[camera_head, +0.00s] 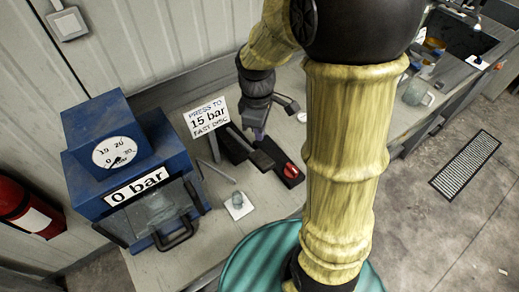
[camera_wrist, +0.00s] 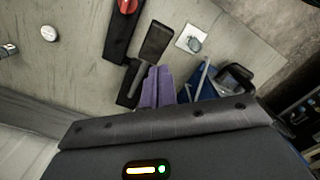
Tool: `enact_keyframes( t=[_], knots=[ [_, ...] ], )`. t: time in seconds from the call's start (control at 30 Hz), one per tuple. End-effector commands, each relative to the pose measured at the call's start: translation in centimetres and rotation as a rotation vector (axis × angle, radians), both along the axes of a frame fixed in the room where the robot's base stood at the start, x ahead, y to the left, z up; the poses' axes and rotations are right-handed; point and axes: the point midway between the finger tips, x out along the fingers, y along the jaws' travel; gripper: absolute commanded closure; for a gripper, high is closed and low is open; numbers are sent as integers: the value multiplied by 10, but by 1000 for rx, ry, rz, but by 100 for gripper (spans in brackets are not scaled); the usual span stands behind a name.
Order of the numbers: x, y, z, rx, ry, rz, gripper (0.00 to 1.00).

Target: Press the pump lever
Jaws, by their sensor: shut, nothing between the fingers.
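The pump lever is a dark bar with a broad flat end (camera_head: 262,159), beside a black base that carries a red knob (camera_head: 291,171). In the wrist view the lever (camera_wrist: 154,42) runs up from behind my fingertips, and the red knob (camera_wrist: 127,5) is at the top edge. My gripper (camera_head: 259,134) has its purple fingers shut and empty, close to the lever's inner end. The fingers also show in the wrist view (camera_wrist: 157,82) and overlap the lever there; I cannot tell whether they touch it. The blue press (camera_head: 90,190) has a dial and a label reading "0 bar".
A sign (camera_head: 208,116) reading "PRESS TO 15 bar" stands behind the lever. A white square with a small grey piece (camera_head: 239,204) lies on the bench in front. A red extinguisher (camera_head: 25,208) is at far left. My arm hides part of the bench.

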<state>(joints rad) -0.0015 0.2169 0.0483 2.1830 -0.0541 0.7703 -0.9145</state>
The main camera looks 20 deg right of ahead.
Motion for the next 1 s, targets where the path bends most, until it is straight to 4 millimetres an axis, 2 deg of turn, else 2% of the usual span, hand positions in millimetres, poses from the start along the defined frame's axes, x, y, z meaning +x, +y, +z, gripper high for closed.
enact_keyframes(
  t=[0.2, 0.4, 0.57, 0.87, 1.0],
  knots=[
    [30, 4, 11, 17, 139, 467, 100],
    [46, 7, 19, 58, 234, 792, 100],
    [49, 7, 21, 74, 259, 875, 100],
    [49, 7, 20, 73, 258, 874, 100],
    [47, 7, 14, 73, 259, 873, 100]
  ],
)
